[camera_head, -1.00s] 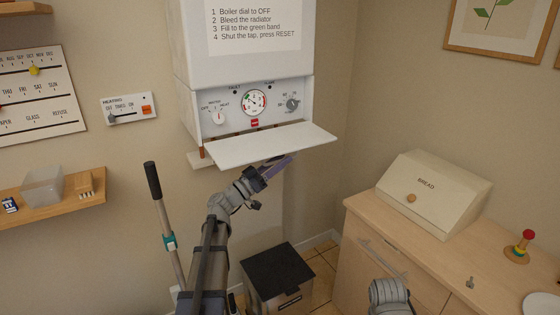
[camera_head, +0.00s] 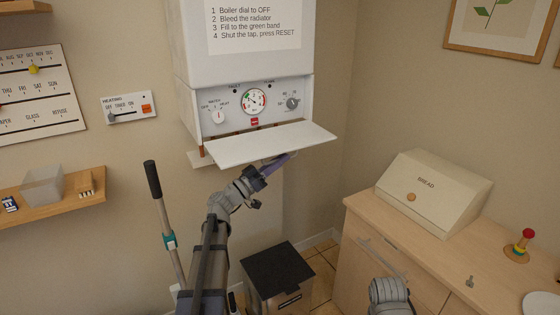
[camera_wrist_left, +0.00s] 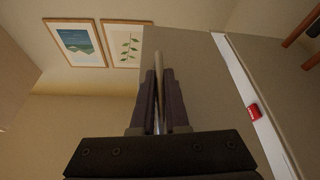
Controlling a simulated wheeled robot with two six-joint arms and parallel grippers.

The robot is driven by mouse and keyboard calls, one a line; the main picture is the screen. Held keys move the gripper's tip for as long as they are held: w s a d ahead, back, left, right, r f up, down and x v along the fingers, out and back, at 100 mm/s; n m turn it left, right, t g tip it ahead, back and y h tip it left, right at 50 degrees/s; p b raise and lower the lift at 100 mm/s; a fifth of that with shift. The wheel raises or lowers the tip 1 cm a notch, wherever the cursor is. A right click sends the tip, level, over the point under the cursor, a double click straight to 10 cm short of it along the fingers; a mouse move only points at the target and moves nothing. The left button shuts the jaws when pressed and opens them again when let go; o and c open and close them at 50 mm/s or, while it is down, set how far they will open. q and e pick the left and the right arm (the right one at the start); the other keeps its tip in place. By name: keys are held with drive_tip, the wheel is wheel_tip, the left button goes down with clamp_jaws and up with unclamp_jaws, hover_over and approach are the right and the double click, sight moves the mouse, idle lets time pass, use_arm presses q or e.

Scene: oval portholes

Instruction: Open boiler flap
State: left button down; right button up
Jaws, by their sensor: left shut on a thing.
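The boiler (camera_head: 245,45) hangs on the wall at the top of the head view. Its white flap (camera_head: 270,143) is folded down and sticks out nearly level, with the control panel bare above it. My left gripper (camera_head: 278,162) is at the flap's front edge, its fingertips partly hidden below it. My right gripper is out of view; only a grey part of that arm shows at the bottom.
The panel has a white dial (camera_head: 218,117), a gauge (camera_head: 254,101), a dark knob (camera_head: 293,103) and a red button (camera_head: 255,122). A black-lidded bin (camera_head: 277,268) stands below. A cabinet (camera_head: 352,230) with a bread box (camera_head: 432,192) is at right. A shelf (camera_head: 60,200) is at left.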

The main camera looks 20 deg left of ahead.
sight(281, 147)
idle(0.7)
use_arm(q)
drive_tip(key=r+n+p, duration=0.1)
drive_tip(key=r+n+y+p, duration=0.1)
drive_tip(key=r+n+p, duration=0.1)
drive_tip(key=shift+s+d+r+t+y+p, duration=0.25)
drive_tip(key=shift+t+y+p, duration=0.05)
drive_tip(key=shift+p, duration=0.1)
drive_tip(key=shift+r+n+p, duration=0.3)
drive_tip(key=shift+r+p, duration=0.25)
drive_tip(key=shift+p, duration=0.05)
drive_tip(key=c, duration=0.9)
unclamp_jaws()
drive_tip(key=shift+f, duration=0.1)
drive_tip(key=b+v, duration=0.2)
drive_tip(key=v, duration=0.4)
drive_tip(key=shift+s+a+f+b, duration=0.15)
drive_tip(key=shift+s+f+b, duration=0.1)
drive_tip(key=shift+s+b, duration=0.1)
drive_tip(key=shift+s+a+f, duration=0.1)
drive_tip(key=shift+s+a, duration=0.15)
drive_tip(key=shift+s, duration=0.15)
